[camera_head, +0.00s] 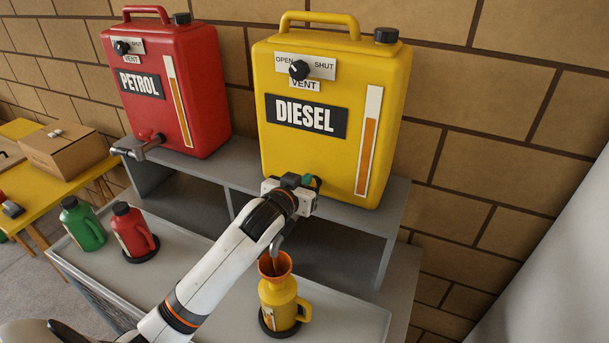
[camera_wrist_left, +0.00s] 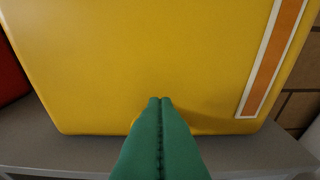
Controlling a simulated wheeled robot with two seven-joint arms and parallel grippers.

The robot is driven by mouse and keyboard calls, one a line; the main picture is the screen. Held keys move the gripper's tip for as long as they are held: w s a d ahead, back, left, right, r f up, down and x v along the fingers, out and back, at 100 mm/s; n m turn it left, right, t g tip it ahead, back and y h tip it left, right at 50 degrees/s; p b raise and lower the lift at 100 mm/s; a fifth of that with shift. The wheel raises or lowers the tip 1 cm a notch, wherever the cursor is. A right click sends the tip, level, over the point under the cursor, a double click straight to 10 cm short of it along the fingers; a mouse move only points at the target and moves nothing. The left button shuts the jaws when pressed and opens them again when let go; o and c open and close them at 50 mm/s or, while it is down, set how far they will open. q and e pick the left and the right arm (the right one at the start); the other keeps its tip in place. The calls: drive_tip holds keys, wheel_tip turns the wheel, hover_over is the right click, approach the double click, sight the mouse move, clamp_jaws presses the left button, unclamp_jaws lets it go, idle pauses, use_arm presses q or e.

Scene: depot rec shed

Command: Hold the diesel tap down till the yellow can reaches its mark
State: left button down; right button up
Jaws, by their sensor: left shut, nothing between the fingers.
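The yellow diesel tank (camera_head: 330,160) stands on a grey shelf; it also fills much of the left wrist view (camera_wrist_left: 130,60). Its tap is mostly hidden behind my left wrist; a grey spout (camera_head: 277,238) shows below. My left gripper (camera_head: 313,182) is at the tank's lower front, green fingers shut and empty; they also show closed together in the left wrist view (camera_wrist_left: 160,100). I cannot tell whether they touch the tap. The yellow can (camera_head: 279,298) stands upright under the spout, with an orange funnel (camera_head: 275,266) in its mouth. Its level and mark are unclear.
A red petrol tank (camera_head: 180,110) with its own tap (camera_head: 148,145) stands to the left. Green (camera_head: 83,225) and red (camera_head: 134,230) cans stand on the left of the tray (camera_head: 190,255). A cardboard box (camera_head: 65,150) sits on a yellow table. A wall closes the back.

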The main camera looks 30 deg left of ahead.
use_arm(q)
drive_tip(key=shift+f, duration=0.35)
idle(0.5)
wheel_tip(320, 180, up, 5)
drive_tip(key=p, duration=0.5)
drive_tip(key=shift+w+r, duration=0.1)
drive_tip(key=shift+r, duration=0.05)
drive_tip(key=shift+s+d+f+b, duration=0.1)
drive_tip(key=shift+s+f+b, duration=0.1)
drive_tip(key=shift+s+b, duration=0.25)
drive_tip(key=shift+s+d+f+b, duration=0.1)
drive_tip(key=shift+s+f+b, duration=0.05)
drive_tip(key=shift+s+b, duration=0.3)
drive_tip(key=b+v, duration=0.2)
drive_tip(key=v, duration=0.6)
drive_tip(key=shift+r, duration=0.35)
use_arm(e)
drive_tip(key=shift+s+d+r, duration=0.45)
drive_tip(key=shift+s+r, duration=0.1)
drive_tip(key=shift+s, duration=0.05)
use_arm(q)
drive_tip(key=shift+s+a, duration=0.1)
drive_tip(key=shift+a, duration=0.05)
use_arm(e)
drive_tip(key=shift+a, duration=0.1)
